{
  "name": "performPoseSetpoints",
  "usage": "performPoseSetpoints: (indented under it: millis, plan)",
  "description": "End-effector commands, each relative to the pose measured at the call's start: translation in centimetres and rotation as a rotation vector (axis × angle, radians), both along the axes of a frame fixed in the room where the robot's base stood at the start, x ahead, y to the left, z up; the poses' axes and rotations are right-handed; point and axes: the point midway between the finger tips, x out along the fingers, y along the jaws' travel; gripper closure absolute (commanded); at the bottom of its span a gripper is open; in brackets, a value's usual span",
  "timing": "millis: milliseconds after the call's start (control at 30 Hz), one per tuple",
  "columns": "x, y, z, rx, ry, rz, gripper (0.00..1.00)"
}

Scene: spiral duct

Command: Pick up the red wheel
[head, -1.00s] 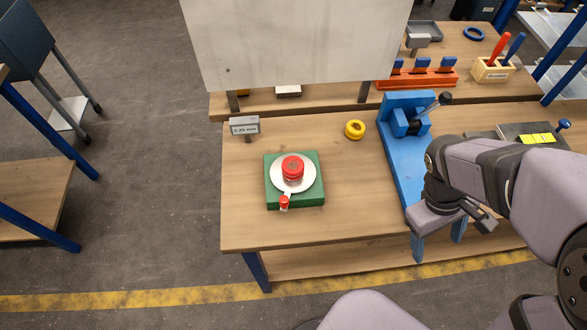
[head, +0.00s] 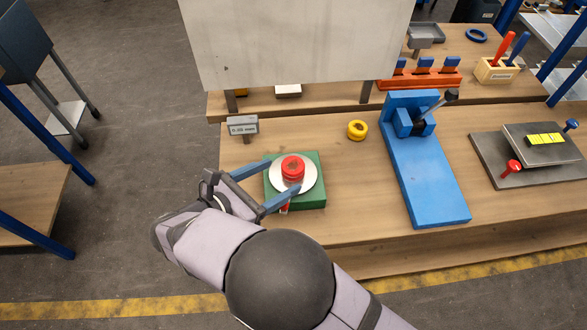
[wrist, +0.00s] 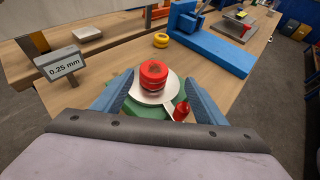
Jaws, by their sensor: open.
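The red wheel (head: 292,167) sits on a white round plate (head: 309,181) on a green block (head: 314,201) at the left of the bench. In the wrist view the red wheel (wrist: 153,75) stands upright between my fingers, a little beyond their tips. My gripper (head: 284,177) is open, with its blue fingers reaching in from the left, one on each side of the plate. In the wrist view my gripper (wrist: 160,84) shows nothing held. A small red knob (wrist: 181,110) at the end of the plate's white arm is near the right finger.
A grey sign reading 0.25 mm (wrist: 63,64) stands left of the green block. A yellow ring (head: 357,130) lies behind right, beside a blue fixture (head: 425,180). A large pale panel (head: 295,45) stands behind. A grey plate stack (head: 540,150) is far right.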

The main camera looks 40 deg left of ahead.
Motion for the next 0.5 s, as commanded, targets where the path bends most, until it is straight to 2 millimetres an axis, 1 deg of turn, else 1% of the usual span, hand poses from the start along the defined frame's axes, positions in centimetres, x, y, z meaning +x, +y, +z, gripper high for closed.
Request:
performPoseSetpoints:
  millis: [33, 100, 233, 367, 500]
  plan:
    - [-0.6, 0.5, -0.1, -0.005, -0.008, 0.019, 0.34]
    - [-1.0, 0.8, -0.1, -0.010, -0.015, 0.035, 0.34]
    - [-1.2, 1.0, -0.1, -0.012, -0.020, 0.044, 0.34]
    - [-0.6, 0.9, -0.1, -0.013, -0.019, 0.041, 0.34]
    - [0.5, 0.8, -0.6, -0.014, -0.018, 0.040, 0.34]
